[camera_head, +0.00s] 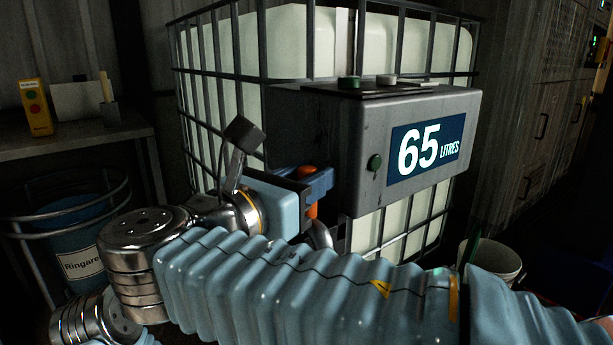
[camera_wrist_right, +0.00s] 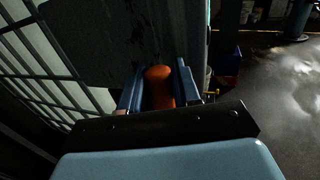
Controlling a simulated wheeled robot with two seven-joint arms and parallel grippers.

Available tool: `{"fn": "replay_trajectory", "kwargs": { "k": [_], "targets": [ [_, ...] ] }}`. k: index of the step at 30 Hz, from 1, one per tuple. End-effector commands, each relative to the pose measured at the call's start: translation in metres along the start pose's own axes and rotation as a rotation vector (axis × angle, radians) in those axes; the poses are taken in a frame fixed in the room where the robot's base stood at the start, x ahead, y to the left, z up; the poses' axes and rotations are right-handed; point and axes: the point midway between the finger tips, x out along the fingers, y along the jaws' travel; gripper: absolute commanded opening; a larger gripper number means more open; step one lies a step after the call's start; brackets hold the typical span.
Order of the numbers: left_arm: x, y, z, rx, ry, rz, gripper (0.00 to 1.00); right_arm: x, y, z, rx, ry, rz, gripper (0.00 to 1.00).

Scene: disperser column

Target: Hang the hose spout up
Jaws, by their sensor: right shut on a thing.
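My right gripper (camera_head: 316,186) is in front of the left side of the grey dispenser box (camera_head: 345,150). Its blue fingers are shut on an orange grip, which I take to be part of the hose spout (camera_head: 306,172). In the right wrist view the orange piece (camera_wrist_right: 159,88) sits between the two fingers (camera_wrist_right: 158,80), with the dark box face behind it. A curved grey metal piece (camera_head: 320,236) shows below the gripper, partly hidden by my arm. I cannot tell whether it belongs to the spout. No hanger is clearly visible. My left gripper is not in view.
A caged white tank (camera_head: 300,40) stands behind. A labelled blue drum (camera_head: 75,240) and a bench (camera_head: 70,140) are at left. A pale bucket (camera_head: 497,262) stands at right.

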Motion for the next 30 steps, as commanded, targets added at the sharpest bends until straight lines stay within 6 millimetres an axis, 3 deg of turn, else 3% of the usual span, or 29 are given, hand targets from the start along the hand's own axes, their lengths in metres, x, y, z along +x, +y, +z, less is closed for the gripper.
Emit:
{"fn": "replay_trajectory", "kwargs": {
  "k": [7, 8, 14, 23, 26, 30],
  "targets": [
    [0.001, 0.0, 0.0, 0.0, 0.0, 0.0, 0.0, 0.0, 0.0, -0.002, 0.002, -0.001, 0.0, 0.0],
    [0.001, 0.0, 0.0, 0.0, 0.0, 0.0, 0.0, 0.0, 0.0, -0.002, 0.002, -0.001, 0.0, 0.33],
    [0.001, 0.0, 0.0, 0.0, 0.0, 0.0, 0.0, 0.0, 0.0, -0.002, 0.002, -0.001, 0.0, 0.61],
    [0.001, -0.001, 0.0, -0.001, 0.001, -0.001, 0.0, -0.001, 0.0, -0.004, -0.001, 0.001, 0.0, 0.61],
    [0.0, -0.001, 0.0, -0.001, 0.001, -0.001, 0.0, -0.011, 0.001, -0.003, -0.001, 0.0, 0.002, 0.61],
    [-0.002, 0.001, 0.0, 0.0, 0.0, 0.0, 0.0, -0.04, 0.001, -0.002, 0.0, -0.001, 0.004, 0.61]
  ]
}}
